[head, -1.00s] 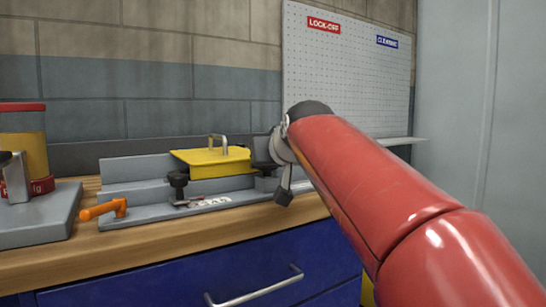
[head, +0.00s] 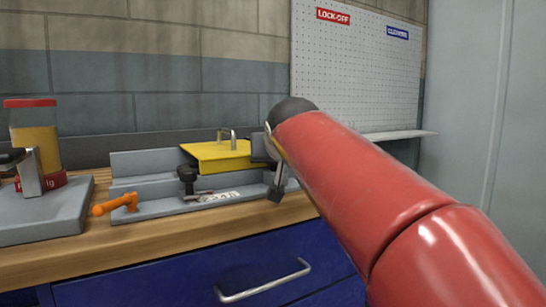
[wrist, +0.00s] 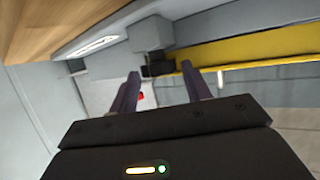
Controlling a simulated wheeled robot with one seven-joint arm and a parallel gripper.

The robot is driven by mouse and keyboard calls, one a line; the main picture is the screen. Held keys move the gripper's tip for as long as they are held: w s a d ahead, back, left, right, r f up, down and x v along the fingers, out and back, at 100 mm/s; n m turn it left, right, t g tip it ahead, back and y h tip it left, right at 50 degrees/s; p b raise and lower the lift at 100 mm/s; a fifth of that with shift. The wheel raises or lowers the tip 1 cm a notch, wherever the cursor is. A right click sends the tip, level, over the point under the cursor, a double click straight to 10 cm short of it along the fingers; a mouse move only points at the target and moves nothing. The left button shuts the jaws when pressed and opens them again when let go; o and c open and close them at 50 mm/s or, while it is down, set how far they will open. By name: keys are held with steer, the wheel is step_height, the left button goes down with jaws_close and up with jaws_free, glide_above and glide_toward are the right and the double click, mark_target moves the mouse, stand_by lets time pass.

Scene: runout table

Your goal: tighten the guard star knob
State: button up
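The yellow guard (head: 215,157), with a metal handle on top, sits on a grey fixture (head: 150,207) on the bench. A black knob (head: 187,176) stands upright at the guard's front left. My gripper (head: 276,180) is at the guard's right end, mostly hidden behind my red arm. In the wrist view my gripper (wrist: 160,85) is open, its two dark fingers apart with nothing between the tips. A dark knob (wrist: 157,64) lies just beyond the fingertips, beside the yellow guard edge (wrist: 250,50). I cannot tell which knob this is, or how tight it is.
An orange lever (head: 116,205) projects at the fixture's left end. A grey-based machine (head: 40,215) with a red and yellow container stands farther left. A pegboard (head: 355,70) with a shelf is behind. Blue drawers (head: 190,270) are below the wooden bench edge.

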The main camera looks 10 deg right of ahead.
steer(key=v, duration=0.7)
steer(key=shift+s+r, duration=0.15)
steer(key=shift+s, duration=0.25)
